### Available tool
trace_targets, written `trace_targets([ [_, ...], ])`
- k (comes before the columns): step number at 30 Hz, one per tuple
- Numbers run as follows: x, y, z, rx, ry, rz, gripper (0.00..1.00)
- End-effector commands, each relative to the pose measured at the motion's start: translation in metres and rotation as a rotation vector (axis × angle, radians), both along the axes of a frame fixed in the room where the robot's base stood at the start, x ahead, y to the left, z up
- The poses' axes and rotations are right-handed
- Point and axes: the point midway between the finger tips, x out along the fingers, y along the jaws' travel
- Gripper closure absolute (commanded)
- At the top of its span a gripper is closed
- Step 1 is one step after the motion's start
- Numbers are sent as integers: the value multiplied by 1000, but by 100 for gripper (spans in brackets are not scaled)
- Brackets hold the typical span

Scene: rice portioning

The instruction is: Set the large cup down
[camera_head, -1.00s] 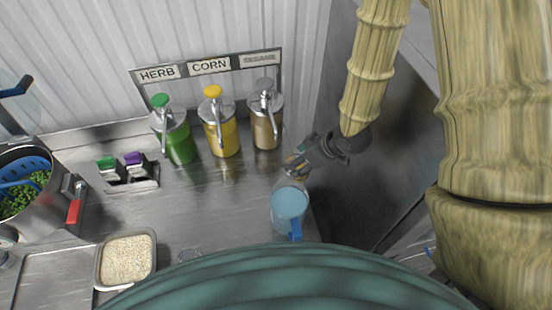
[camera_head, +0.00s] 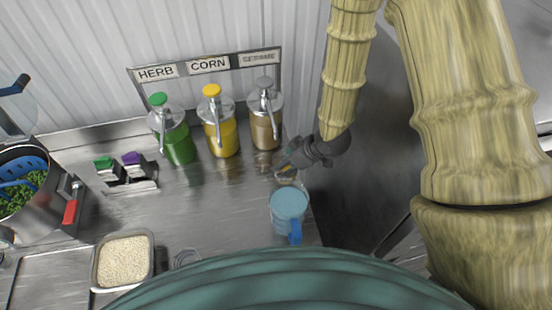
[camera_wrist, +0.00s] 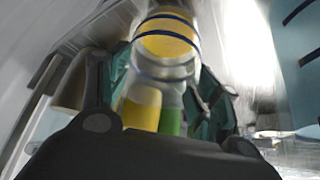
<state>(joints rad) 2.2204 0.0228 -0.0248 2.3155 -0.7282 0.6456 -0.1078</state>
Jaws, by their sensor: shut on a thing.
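The large cup is clear, with blue rings, in the wrist view (camera_wrist: 166,72). My gripper (camera_wrist: 168,105) is shut on it, with a finger on each side. In the head view my gripper (camera_head: 288,172) is at the right end of the counter, just behind the blue jug (camera_head: 288,203). There the cup shows only as a small clear patch, mostly hidden by the gripper and the jug. I cannot tell whether its base touches the counter. Yellow and green show through or behind the cup in the wrist view.
Green (camera_head: 177,140), yellow (camera_head: 221,135) and brown (camera_head: 265,125) pump dispensers stand left of and behind my gripper. A rice tray (camera_head: 151,267) and a pot of greens (camera_head: 62,205) are farther left. The mid-counter (camera_head: 215,205) is clear.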

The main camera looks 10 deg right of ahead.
Motion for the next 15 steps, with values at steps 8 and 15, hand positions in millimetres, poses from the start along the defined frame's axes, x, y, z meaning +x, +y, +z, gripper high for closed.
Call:
trace_targets([
  [8, 21, 21, 1, 0, -1, 2, 66],
  [15, 26, 26, -12, 0, 0, 0, 66],
])
